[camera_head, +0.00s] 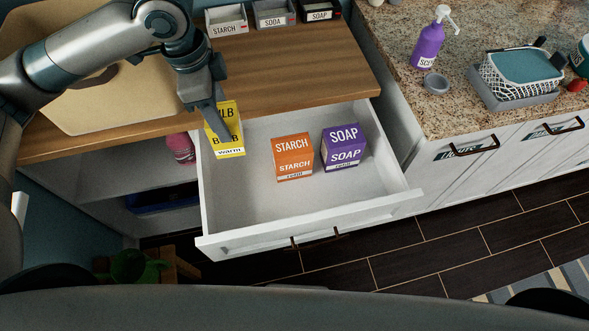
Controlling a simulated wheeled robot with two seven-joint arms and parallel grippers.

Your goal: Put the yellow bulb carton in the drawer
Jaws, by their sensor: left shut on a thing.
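The yellow bulb carton (229,143) is upright at the left side of the open white drawer (345,205). My left gripper (221,122) is shut on the carton from above, and its fingers hide part of the label. The carton shows over the drawer's left back area; I cannot tell if it touches the drawer floor. An orange starch carton (293,158) and a purple soap carton (343,148) stand upright inside the drawer, to the right of the yellow carton. My right gripper is not in view.
The wooden counter (300,65) lies behind the drawer, with small starch, soda and soap boxes (273,14) at its back. A granite counter (440,100) with a purple bottle (428,45) is at right. The drawer's front floor is clear.

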